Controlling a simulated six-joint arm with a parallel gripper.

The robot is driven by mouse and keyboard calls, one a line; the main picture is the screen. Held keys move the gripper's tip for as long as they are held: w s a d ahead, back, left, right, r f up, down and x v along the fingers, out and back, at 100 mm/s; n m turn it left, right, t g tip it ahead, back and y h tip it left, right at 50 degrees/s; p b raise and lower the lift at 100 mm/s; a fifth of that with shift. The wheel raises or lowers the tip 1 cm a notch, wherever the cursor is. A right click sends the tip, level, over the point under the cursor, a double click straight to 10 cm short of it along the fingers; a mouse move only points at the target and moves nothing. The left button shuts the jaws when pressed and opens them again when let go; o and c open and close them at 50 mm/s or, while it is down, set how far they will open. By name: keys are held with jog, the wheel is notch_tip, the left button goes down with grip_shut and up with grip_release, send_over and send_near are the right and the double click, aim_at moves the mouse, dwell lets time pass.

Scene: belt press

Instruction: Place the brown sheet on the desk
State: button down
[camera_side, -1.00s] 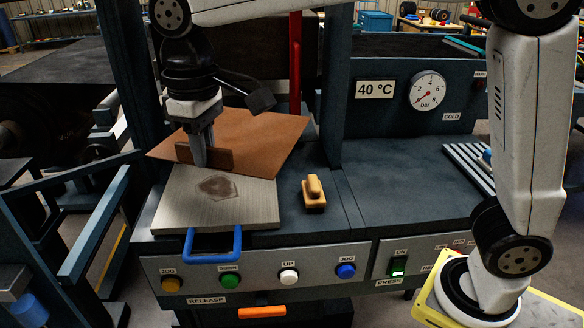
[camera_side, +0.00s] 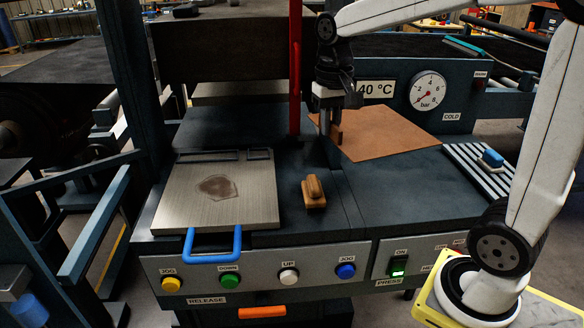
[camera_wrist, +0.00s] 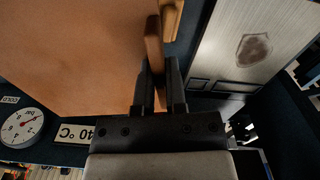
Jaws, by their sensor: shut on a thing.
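The brown sheet (camera_side: 385,135) is a thin flat rectangle over the right part of the dark desk (camera_side: 400,190), in front of the gauge panel. My gripper (camera_side: 332,132) is at the sheet's left edge and shut on its brown grip block (camera_side: 337,128). In the wrist view, the sheet (camera_wrist: 80,55) fills the upper left, and the fingers (camera_wrist: 160,95) close around the wooden block (camera_wrist: 153,45). I cannot tell whether the sheet touches the desk or hovers just above it.
A metal plate (camera_side: 245,205) with a dark stain and a blue handle (camera_side: 213,255) lies at left. A wooden-handled brush (camera_side: 314,193) stands beside it. A striped rack (camera_side: 480,168) with a blue item is at right. A red post (camera_side: 295,70) rises behind.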

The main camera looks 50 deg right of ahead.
aim_at(369, 132)
jog(key=shift+m, duration=0.9)
jog(key=s+d+f, duration=0.1)
jog(key=d, duration=0.1)
jog(key=s+d+f, duration=0.1)
jog(key=s+d, duration=0.1)
jog(key=s+d+f, duration=0.1)
jog(key=s+d, duration=0.1)
jog(key=shift+s+d, duration=0.15)
jog(key=shift+d, duration=0.15)
jog(key=shift+m, duration=0.5)
jog(key=s+d+f, duration=0.1)
jog(key=s, duration=0.1)
jog(key=s+d+f, duration=0.1)
jog(key=s+d, duration=0.1)
jog(key=s+d+f, duration=0.1)
jog(key=s, duration=0.1)
jog(key=shift+d, duration=0.2)
jog(key=shift+s+d+f, duration=0.25)
jog(key=shift+s+f, duration=0.05)
jog(key=shift+s, duration=0.3)
